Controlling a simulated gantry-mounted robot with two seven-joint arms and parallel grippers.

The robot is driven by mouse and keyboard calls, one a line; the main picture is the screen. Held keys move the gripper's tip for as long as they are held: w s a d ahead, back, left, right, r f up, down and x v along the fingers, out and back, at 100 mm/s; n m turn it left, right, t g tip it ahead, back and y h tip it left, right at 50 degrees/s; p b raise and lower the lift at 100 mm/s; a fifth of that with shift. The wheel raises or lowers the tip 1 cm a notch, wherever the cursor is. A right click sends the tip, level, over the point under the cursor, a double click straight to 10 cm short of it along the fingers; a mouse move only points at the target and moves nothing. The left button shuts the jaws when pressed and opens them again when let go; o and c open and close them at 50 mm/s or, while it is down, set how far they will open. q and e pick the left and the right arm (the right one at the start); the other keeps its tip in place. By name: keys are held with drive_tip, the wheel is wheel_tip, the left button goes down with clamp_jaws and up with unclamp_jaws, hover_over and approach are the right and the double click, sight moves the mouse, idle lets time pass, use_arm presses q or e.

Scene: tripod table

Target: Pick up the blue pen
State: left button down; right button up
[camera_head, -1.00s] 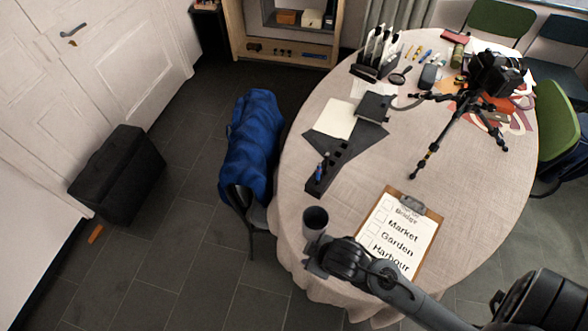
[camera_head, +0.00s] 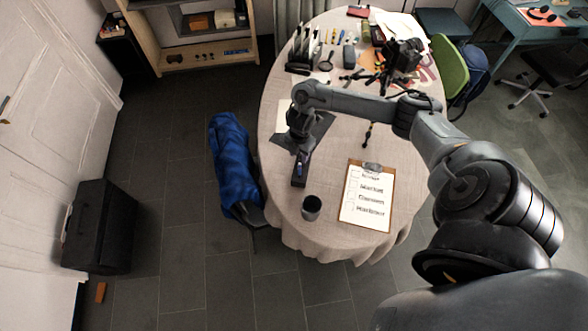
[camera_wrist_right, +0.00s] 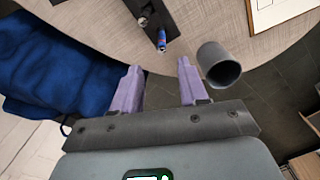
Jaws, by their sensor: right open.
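The blue pen (camera_wrist_right: 161,39) stands in a slot of a long black holder (camera_wrist_right: 172,20) near the table edge in the right wrist view. The holder (camera_head: 298,182) also shows in the head view, partly under my right arm, where the pen is too small to make out clearly. My right gripper (camera_wrist_right: 158,67) is open and empty. Its two purple fingers point toward the holder, with the pen between and beyond their tips. My left gripper is not in view.
A dark grey cup (camera_head: 311,208) stands near the holder; it shows right of the fingers in the right wrist view (camera_wrist_right: 220,65). A clipboard (camera_head: 372,168) with a list lies to the right. A chair with a blue cover (camera_head: 231,160) stands left of the table.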

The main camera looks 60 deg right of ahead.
sight(300, 164)
drive_tip(key=f, duration=0.3)
drive_tip(key=shift+s+f, duration=0.2)
drive_tip(key=shift+f, duration=0.1)
drive_tip(key=shift+f+b, duration=0.3)
drive_tip(key=shift+f, duration=3)
drive_tip(key=shift+d, duration=0.1)
clamp_jaws()
